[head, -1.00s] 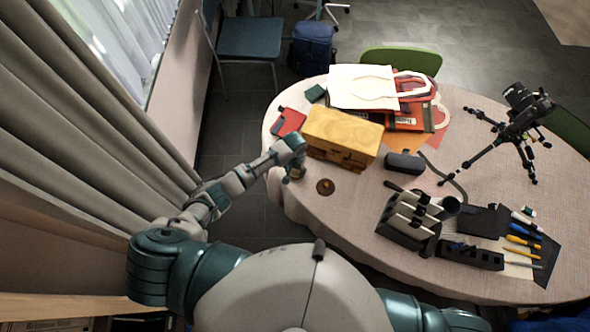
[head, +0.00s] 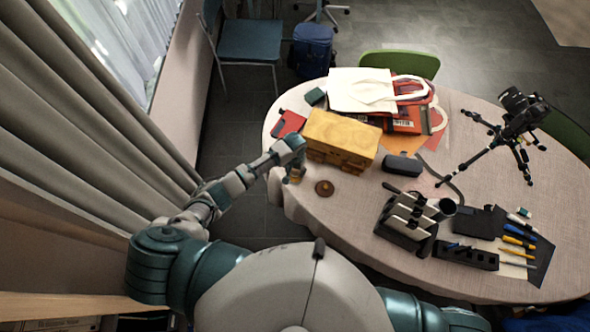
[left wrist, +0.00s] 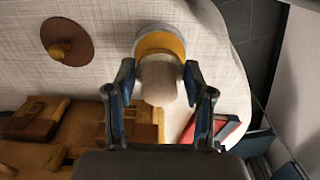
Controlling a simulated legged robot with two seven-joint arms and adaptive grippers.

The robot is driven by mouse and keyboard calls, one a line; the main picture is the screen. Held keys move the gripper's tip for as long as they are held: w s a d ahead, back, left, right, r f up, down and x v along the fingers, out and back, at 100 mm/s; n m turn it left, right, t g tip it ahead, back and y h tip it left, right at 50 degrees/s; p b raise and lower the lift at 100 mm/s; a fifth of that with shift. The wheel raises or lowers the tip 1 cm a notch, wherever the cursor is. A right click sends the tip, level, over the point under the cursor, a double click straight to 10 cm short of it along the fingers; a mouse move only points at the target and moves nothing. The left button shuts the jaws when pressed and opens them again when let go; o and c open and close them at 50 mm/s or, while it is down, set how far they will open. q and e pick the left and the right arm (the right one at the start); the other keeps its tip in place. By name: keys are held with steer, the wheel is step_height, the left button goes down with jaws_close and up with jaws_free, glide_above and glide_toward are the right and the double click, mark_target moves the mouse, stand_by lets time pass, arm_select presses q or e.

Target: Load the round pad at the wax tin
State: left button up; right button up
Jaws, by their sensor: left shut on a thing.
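My left gripper (head: 294,166) is at the table's left edge, pointing down. In the left wrist view its two fingers (left wrist: 159,78) are shut on a pale tan, rounded thing, which looks like the round pad (left wrist: 159,83). Straight beyond it is a round thing with a yellow-orange face and pale rim, which looks like the wax tin (left wrist: 160,40). The pad overlaps the tin in this view; I cannot tell whether they touch. A brown disc with a yellowish knob, perhaps the tin's lid (head: 324,188), lies apart on the cloth. My right gripper is not in view.
A yellow-brown box (head: 342,135) stands close beside the gripper, with a red item (head: 289,123) behind. A dark case (head: 403,165), a brush holder (head: 407,224) and a camera tripod (head: 503,140) stand to the right. The cloth around the brown disc is clear.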

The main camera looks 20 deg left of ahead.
arm_select(q)
step_height(320, 180, up, 3)
steer(key=shift+f+p, duration=0.2)
steer(key=shift+p, duration=0.9)
steer(key=shift+r, duration=1)
